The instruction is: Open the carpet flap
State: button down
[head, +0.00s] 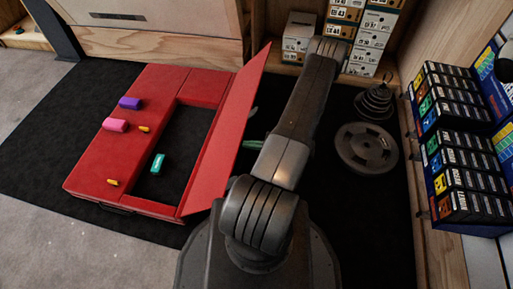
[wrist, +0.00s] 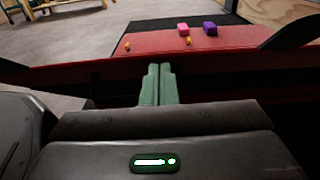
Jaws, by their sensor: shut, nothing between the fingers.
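The carpet flap (head: 228,135) is a red panel on the right side of the red mat (head: 90,150). It stands raised at a steep tilt, leaving a dark rectangular recess (head: 190,135) uncovered. My gripper (head: 254,144) is beside the flap, on its right side, partly hidden by my arm. In the wrist view its two green fingers (wrist: 158,84) are together and empty, pointing at a dark red edge. I cannot tell whether they touch the flap.
A teal block (head: 157,164) lies in the recess. A purple block (head: 130,103), a pink block (head: 116,124) and small yellow pieces lie on the mat. Weight plates (head: 367,148) lie at right, by a rack of boxes (head: 460,150). Shoe boxes (head: 300,38) stand behind.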

aim_at(241, 141)
jog(key=shift+r, duration=0.1)
jog(key=a+r+h+p, duration=0.1)
jog(key=a, duration=0.1)
jog(key=a+r+p, duration=0.2)
jog(key=w+a+r+h+p, duration=0.1)
jog(key=a+r, duration=0.1)
jog(key=shift+w+r+h+p, duration=0.1)
jog(key=shift+r+h+p, duration=0.05)
jog(key=shift+h+p, duration=0.15)
jog(key=shift+w+a+r+g, duration=0.1)
jog(key=shift+a+g, duration=0.2)
jog(key=shift+a, duration=0.15)
jog(key=shift+d, duration=0.1)
jog(key=shift+d+f+b, duration=0.3)
jog(key=shift+f+b, duration=0.05)
jog(key=d, duration=0.1)
jog(key=f+b, duration=0.1)
jog(key=d, duration=0.1)
jog(key=shift+s+d+f+b, duration=0.25)
jog(key=shift+s+d+b, duration=0.05)
jog(key=shift+s+b, duration=0.1)
jog(key=p+v, duration=0.2)
jog(key=v, duration=0.8)
jog(key=shift+r, duration=0.45)
